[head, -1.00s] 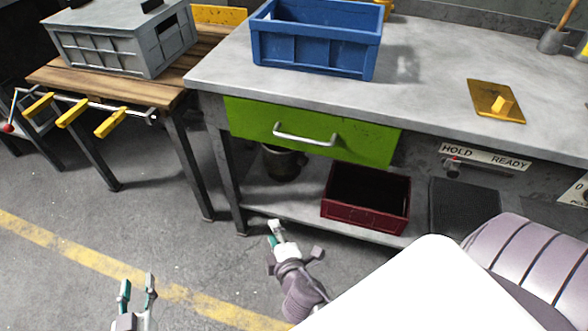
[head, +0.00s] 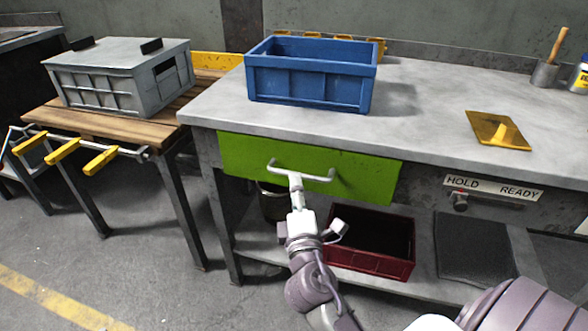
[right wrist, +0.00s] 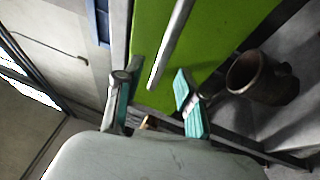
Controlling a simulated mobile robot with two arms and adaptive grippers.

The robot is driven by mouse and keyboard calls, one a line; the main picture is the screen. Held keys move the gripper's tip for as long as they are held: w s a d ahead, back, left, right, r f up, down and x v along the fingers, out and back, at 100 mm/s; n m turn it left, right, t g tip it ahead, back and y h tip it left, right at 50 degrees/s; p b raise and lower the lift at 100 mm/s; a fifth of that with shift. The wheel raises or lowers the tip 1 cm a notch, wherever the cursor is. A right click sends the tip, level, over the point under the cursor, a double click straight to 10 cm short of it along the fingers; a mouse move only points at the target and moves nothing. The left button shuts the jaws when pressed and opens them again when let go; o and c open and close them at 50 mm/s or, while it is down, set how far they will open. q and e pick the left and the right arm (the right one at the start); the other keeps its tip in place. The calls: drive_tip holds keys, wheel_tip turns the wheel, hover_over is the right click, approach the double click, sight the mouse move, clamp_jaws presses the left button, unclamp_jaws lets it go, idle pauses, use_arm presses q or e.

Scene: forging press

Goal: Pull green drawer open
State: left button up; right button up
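The green drawer (head: 235,158) is set under the grey workbench top, its front flush with the bench. Its pale bar handle (head: 318,178) runs across the front. In the right wrist view, the two teal-padded fingers of my right gripper (right wrist: 155,98) are spread apart. The handle (right wrist: 172,45) runs down between them against the green drawer front (right wrist: 220,35), with gaps on both sides. I cannot tell how deep the bar sits between the fingers. My left gripper is out of view.
A dark red bin (head: 370,262) is on the shelf below the drawer, next to my right arm. A wooden table (head: 120,117) with yellow-handled bars stands left.

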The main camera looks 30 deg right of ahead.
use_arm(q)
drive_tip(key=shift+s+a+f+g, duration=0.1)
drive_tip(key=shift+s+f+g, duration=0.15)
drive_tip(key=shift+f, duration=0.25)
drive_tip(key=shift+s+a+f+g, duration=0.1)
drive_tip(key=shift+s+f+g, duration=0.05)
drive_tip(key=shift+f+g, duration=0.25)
use_arm(e)
drive_tip(key=shift+x, duration=2.35)
clamp_jaws()
